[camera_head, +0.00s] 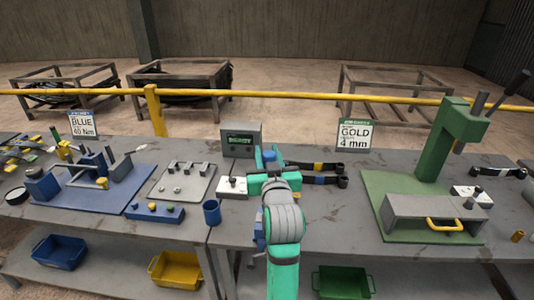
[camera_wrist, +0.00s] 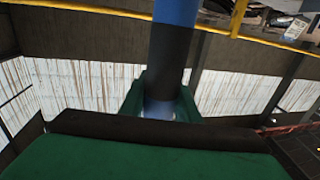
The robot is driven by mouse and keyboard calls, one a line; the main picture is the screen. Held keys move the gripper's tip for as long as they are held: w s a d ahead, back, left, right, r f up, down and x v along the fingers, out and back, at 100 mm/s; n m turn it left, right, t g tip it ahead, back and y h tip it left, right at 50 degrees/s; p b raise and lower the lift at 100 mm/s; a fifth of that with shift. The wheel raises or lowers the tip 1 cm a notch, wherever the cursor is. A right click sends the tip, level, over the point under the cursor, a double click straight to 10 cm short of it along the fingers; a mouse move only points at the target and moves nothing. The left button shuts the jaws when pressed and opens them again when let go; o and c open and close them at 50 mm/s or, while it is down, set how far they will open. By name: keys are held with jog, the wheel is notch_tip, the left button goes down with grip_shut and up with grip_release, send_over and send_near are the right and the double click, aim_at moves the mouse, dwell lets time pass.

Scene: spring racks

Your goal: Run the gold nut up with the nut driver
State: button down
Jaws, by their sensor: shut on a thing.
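My gripper (camera_head: 268,165) is over the middle of the bench, beside a small white block (camera_head: 232,187) with a dark knob on it. It is shut on a blue and black cylinder, which I take to be the nut driver (camera_wrist: 171,50); in the wrist view it stands upright between the jaws. Only a bit of blue shows above the jaws in the head view, and its working end is hidden. I cannot pick out the gold nut for certain. A sign reading GOLD 4 mm (camera_head: 355,134) stands at the back of the bench.
Two dark tools with a yellow and a blue band (camera_head: 320,180) lie right of my gripper. A green press (camera_head: 440,150) with a grey drawer stands at right. A grey display box (camera_head: 241,139) is behind; a blue cup (camera_head: 211,212) is at left.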

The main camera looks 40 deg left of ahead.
jog(key=shift+f, duration=1.75)
dwell(3.0)
